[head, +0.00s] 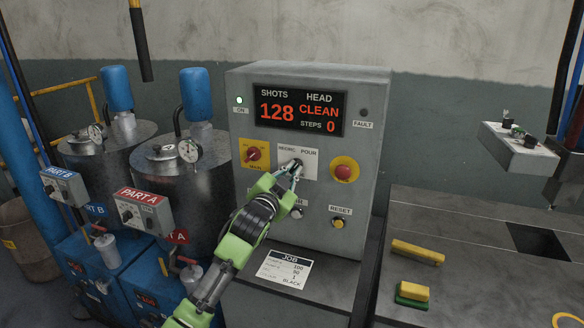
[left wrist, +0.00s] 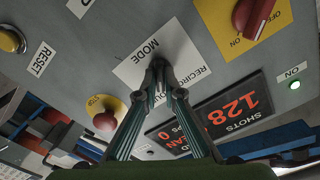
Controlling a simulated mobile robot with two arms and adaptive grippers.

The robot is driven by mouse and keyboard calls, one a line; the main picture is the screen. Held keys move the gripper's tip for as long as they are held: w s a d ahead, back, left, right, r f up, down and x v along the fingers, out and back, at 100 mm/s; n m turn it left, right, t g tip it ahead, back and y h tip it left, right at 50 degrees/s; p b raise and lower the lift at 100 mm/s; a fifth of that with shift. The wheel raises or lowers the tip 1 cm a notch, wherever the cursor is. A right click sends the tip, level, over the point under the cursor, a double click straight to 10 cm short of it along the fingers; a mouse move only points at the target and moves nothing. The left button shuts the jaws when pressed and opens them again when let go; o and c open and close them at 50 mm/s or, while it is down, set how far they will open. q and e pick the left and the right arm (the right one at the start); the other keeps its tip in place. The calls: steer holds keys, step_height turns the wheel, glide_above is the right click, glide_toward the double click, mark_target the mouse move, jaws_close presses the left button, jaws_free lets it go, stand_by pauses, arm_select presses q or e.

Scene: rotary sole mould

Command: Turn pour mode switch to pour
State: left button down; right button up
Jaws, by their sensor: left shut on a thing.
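The pour mode switch plate (head: 311,158), a white label marked RECIRC and POUR, is on the front of the grey control cabinet (head: 345,215). It also shows in the left wrist view (left wrist: 178,42), upside down, with the word MODE. My left gripper (head: 296,167) reaches up to the plate from below, its fingers closed together on the mode switch knob. In the left wrist view the fingertips (left wrist: 159,68) meet at the plate's middle. They cover the knob, so I cannot tell which way it points. My right gripper is in neither view.
A red selector on a yellow plate (head: 253,155) is left of the switch; a red emergency button (head: 343,172) is right. A yellow reset button (head: 338,223) is below. The display (head: 299,112) reads 128, CLEAN, steps 0. Metal tanks (head: 165,190) stand left.

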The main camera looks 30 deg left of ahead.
arm_select(q)
steer(key=shift+m+p, duration=0.3)
steer(key=shift+m, duration=0.7)
steer(key=c, duration=2.2)
jaws_free()
steer(key=shift+o, duration=0.2)
steer(key=shift+w, duration=0.1)
steer(key=shift+f, duration=0.1)
steer(key=v, duration=1.2)
